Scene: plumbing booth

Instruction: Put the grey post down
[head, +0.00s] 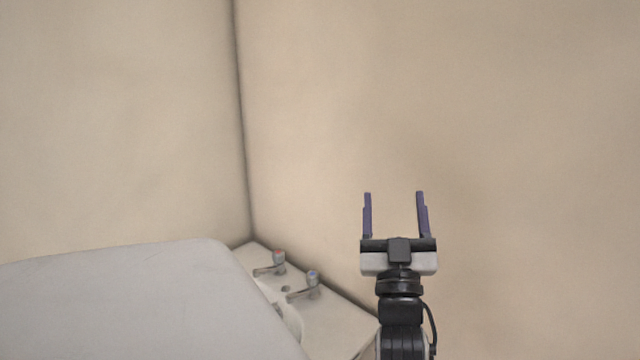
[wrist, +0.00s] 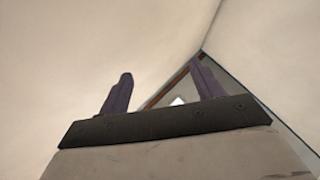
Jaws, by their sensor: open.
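My gripper (head: 394,200) is open and empty, with its two purple fingers pointing up in front of the beige wall in the head view. The fingers also show in the wrist view (wrist: 160,88), spread apart with nothing between them in contact. I cannot make out a grey post in either view.
A large pale grey rounded surface (head: 130,300) fills the lower left and hides part of the basin. Beige walls (head: 500,110) meet behind.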

